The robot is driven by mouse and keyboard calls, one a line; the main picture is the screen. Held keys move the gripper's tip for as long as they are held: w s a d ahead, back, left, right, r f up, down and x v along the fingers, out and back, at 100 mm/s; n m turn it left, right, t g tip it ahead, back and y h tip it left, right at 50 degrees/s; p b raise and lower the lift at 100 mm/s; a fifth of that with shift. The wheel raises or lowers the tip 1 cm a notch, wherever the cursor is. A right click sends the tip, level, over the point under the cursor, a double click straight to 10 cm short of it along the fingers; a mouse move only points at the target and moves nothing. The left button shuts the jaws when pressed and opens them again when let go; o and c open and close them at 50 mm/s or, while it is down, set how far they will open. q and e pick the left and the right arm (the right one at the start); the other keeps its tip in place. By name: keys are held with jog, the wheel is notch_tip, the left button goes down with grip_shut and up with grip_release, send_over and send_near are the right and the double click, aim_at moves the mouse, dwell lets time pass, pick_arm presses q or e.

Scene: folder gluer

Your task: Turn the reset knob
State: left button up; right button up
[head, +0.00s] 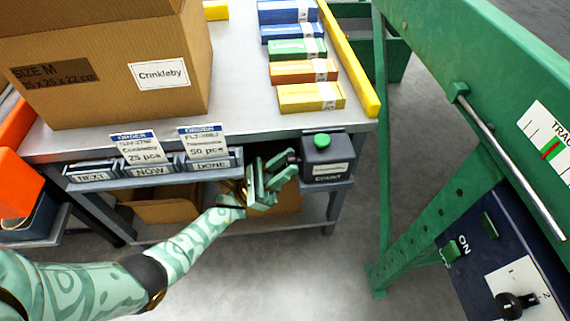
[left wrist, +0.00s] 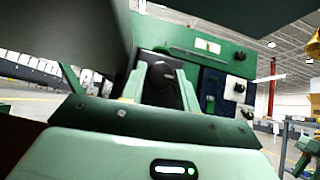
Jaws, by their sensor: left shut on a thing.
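The dark counter box (head: 325,160), labelled COUNT with a green button (head: 322,141) on top, hangs at the right front corner of the table. The reset knob (head: 291,157) is a small dark knob on the box's left side. My left gripper (head: 277,172) reaches it from the left, below the table's edge, and is shut on the knob. In the left wrist view the dark round knob (left wrist: 159,76) shows between the two pale green fingers. The fingers partly hide the knob.
The table (head: 235,90) carries a large cardboard box (head: 110,65) and several coloured carton stacks (head: 305,70). Order cards stand in a rack (head: 150,170) along its front. A green machine (head: 480,90) with a dark control panel (head: 490,260) stands right. Floor between is clear.

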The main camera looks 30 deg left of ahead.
pick_arm(q)
jog(key=shift+f+m+g+h, duration=0.1)
jog(key=shift+m+g+h, duration=0.4)
jog(key=shift+m+g, duration=0.3)
jog(key=o, duration=0.9)
jog(key=shift+o, duration=0.2)
jog(key=shift+t, duration=0.4)
